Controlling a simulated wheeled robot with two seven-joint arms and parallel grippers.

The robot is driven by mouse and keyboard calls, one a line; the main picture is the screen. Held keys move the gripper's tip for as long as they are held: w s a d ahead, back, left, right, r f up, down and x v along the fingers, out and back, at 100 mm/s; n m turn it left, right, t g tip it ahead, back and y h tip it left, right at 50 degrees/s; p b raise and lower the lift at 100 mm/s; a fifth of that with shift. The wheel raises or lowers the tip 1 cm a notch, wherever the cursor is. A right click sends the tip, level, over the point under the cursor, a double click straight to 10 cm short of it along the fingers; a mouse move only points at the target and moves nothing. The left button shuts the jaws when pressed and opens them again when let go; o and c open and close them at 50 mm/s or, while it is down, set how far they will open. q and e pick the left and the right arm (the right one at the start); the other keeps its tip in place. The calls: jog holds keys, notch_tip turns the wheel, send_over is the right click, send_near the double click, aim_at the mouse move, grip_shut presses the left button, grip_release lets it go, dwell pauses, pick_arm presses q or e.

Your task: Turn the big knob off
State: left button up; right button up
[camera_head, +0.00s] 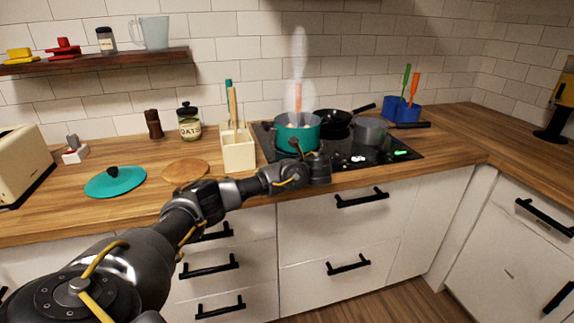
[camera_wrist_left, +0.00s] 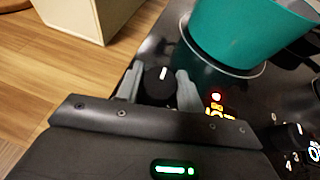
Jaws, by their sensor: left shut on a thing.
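My left gripper (camera_wrist_left: 160,80) reaches the front of the black cooktop, with a finger on each side of a round black knob (camera_wrist_left: 157,88), and is shut on it. The knob has a white mark pointing toward the top of the wrist view. Red and orange lights (camera_wrist_left: 217,104) glow on the cooktop to its right. A second black knob (camera_wrist_left: 284,135) sits farther right. In the head view the left gripper (camera_head: 318,168) hides the held knob. My right gripper is in neither view.
A teal pot (camera_head: 308,135) stands on the cooktop (camera_head: 400,163) behind the gripper, with steam above it. A dark pan (camera_head: 335,119) and grey saucepan (camera_head: 371,132) are beside it. A cream utensil holder (camera_head: 239,155) stands left of the cooktop.

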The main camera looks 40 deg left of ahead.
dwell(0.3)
pick_arm(q)
jog(key=o, duration=1)
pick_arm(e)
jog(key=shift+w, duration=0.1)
pick_arm(q)
jog(key=shift+d, duration=0.15)
jog(key=v, duration=0.8)
jog(key=d+r+p, duration=0.1)
jog(key=p, duration=0.1)
jog(key=shift+s+d+r+p, duration=0.1)
jog(key=shift+s+r+p, duration=0.1)
jog(key=shift+p, duration=0.15)
jog(key=shift+s+d+f+p, duration=0.1)
jog(key=shift+s+d+p, duration=0.3)
jog(key=shift+p, duration=0.3)
jog(key=shift+w+d, duration=0.1)
jog(key=shift+w, duration=0.05)
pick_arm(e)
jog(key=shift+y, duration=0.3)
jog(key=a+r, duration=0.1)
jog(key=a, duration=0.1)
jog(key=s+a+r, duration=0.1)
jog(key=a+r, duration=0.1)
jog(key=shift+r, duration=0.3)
